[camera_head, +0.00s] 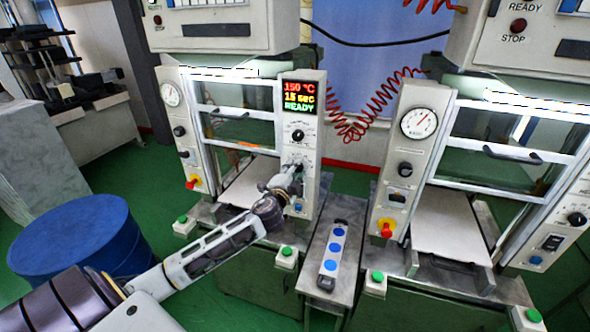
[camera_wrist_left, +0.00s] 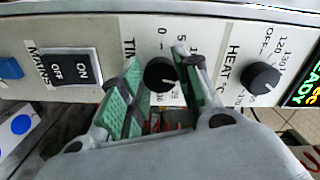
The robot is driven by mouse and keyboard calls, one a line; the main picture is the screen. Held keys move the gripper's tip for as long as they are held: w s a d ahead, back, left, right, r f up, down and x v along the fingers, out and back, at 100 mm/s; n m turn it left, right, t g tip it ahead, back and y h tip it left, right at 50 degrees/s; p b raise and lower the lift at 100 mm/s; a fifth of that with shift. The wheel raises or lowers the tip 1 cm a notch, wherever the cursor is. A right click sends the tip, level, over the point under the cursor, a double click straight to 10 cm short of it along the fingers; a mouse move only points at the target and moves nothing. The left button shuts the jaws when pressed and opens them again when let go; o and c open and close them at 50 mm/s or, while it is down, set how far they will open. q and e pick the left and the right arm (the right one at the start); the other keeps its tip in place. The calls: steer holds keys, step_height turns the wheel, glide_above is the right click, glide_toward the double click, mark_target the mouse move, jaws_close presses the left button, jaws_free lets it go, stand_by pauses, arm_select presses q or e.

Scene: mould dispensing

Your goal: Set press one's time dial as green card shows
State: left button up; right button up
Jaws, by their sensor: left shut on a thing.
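The left press's control panel (camera_head: 301,130) has a display (camera_head: 299,97) reading 150 °C, 15 sec and READY. Its black time dial (camera_wrist_left: 160,74) sits below the heat dial (camera_head: 298,135), which also shows in the left wrist view (camera_wrist_left: 261,77). My left gripper (camera_head: 293,174) is at the panel, its green-padded fingers on either side of the time dial and shut on it. The fingers partly cover the scale. In the head view the gripper hides most of the time dial. No green card can be made out. My right gripper is not in view.
A mains switch (camera_wrist_left: 70,70) and blue button (camera_wrist_left: 10,69) lie beside the time dial. A bar with blue discs (camera_head: 334,249) lies on the stand between the presses. The second press (camera_head: 411,150) stands right. A blue drum (camera_head: 72,240) stands left, near my left arm.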

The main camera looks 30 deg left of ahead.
arm_select(q)
steer(key=shift+m, duration=1.7)
steer(key=o, duration=1)
steer(key=shift+o, duration=0.2)
steer(key=v, duration=1.2)
